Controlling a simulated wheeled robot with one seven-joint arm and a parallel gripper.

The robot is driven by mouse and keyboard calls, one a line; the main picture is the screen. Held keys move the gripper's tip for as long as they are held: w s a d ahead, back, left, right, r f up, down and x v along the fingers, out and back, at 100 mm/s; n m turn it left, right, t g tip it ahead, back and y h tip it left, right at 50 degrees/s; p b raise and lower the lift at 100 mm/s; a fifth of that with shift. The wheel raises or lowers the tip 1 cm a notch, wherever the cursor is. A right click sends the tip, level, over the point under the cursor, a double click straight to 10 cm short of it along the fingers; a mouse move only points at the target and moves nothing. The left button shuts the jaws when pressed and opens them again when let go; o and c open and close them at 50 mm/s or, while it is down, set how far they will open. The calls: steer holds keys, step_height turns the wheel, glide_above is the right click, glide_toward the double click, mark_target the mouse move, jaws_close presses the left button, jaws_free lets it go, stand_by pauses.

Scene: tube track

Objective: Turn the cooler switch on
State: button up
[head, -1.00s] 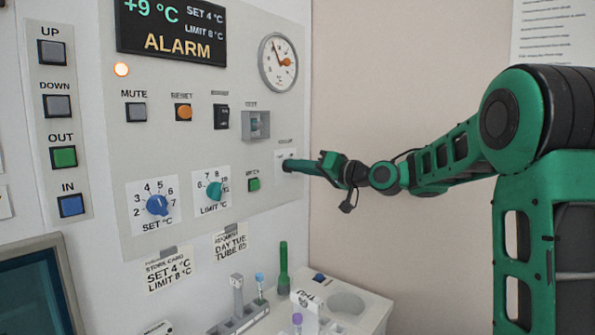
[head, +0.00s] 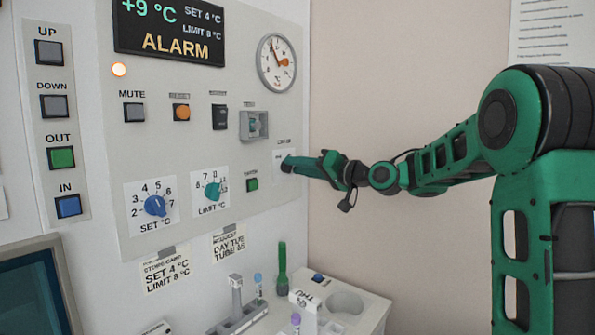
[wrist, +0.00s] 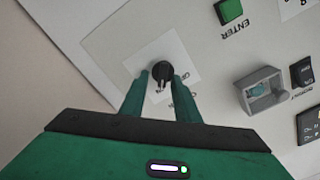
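The cooler switch is a small dark rounded knob (wrist: 162,71) on a white label plate (wrist: 170,50) in the wrist view. In the head view, its label plate (head: 278,158) is at the lower right of the grey panel, and my fingers cover most of the switch. My gripper (head: 289,163) reaches in from the right, at the panel. In the wrist view, my gripper's two green fingers (wrist: 162,78) stand apart, one on each side of the knob. Whether they touch it I cannot tell. The label's wording is too small to read fully.
A green ENTER button (wrist: 230,11) and a recessed grey box (wrist: 263,90) with a teal part are nearby. A tube rack (head: 240,315) stands below.

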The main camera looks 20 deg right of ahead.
steer(key=shift+s, duration=0.1)
steer(key=v, duration=1)
steer(key=shift+s+d, duration=0.2)
steer(key=shift+f, duration=0.1)
steer(key=s+d+f+m+g+h, duration=0.1)
steer(key=s+d+f+g+h, duration=0.25)
steer(key=s+f, duration=0.5)
steer(key=s+d+f+m+g+h, duration=0.15)
steer(key=s+f+g+h, duration=0.35)
steer(key=f, duration=0.7)
steer(key=s+d+f+m+g, duration=0.1)
steer(key=s+f+g, duration=0.1)
steer(key=s, duration=0.7)
steer(key=s+d+f+m+g+h, duration=0.1)
steer(key=s+d+f+g, duration=0.1)
steer(key=s, duration=0.7)
steer(key=s+d+f+m+g+h, duration=0.1)
steer(key=s+f, duration=0.3)
steer(key=s, duration=0.6)
steer(key=shift+d+f+g, duration=0.4)
steer(key=shift+d+g, duration=0.15)
steer(key=shift+d, duration=0.1)
